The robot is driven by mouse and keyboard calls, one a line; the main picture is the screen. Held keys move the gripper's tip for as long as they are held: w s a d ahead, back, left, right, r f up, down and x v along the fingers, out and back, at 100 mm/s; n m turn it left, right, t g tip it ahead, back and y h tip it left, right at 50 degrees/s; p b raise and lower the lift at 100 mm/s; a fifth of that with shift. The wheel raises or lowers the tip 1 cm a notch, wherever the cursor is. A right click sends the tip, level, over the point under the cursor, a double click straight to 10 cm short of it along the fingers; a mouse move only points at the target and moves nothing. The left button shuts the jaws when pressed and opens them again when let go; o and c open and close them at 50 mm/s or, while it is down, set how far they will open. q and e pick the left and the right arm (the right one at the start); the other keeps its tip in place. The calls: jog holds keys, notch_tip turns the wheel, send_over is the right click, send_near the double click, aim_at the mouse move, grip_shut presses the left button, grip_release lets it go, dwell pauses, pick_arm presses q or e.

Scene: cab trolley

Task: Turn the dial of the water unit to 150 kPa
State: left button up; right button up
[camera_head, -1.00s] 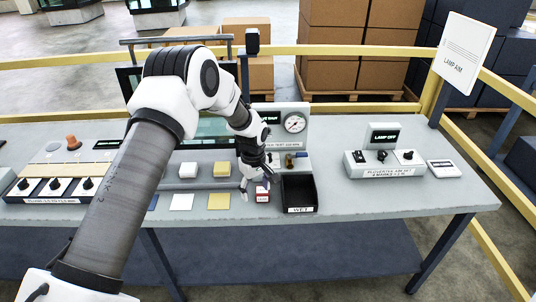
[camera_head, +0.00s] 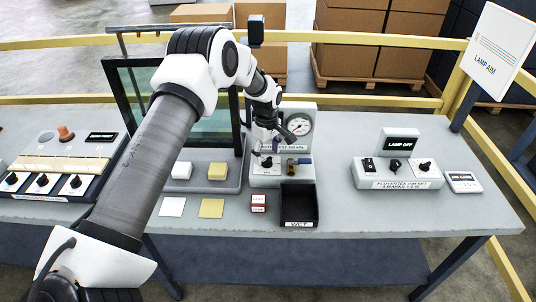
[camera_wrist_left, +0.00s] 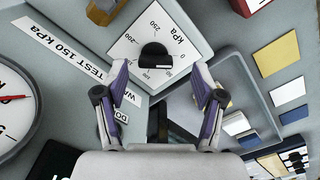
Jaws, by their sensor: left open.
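The water unit (camera_head: 305,183) is a pale box with a round gauge (camera_head: 298,124) on its upright panel. Its dial (camera_wrist_left: 155,54) is a black knob on a white plate marked in kPa, with 100, 200 and 250 legible in the left wrist view. A light mark shows on the knob's lower side; the exact setting is hard to read. My left gripper (camera_wrist_left: 160,84) is open, its purple-padded fingertips on either side and just short of the knob, not visibly touching. My right gripper is out of view.
A brass valve with a blue handle (camera_head: 301,161) sits right of the dial. A framed glass panel (camera_head: 205,120) stands left, a lamp unit (camera_head: 398,182) right. Bare table separates the water and lamp units.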

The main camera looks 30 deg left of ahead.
aim_at(268, 158)
pick_arm(q)
jog(key=f, duration=0.1)
jog(key=w+f, duration=0.1)
jog(key=f, duration=0.1)
jog(key=shift+a+f, duration=0.15)
jog(key=shift+s+r, duration=0.2)
jog(key=shift+s, duration=0.1)
jog(key=c, duration=1.1)
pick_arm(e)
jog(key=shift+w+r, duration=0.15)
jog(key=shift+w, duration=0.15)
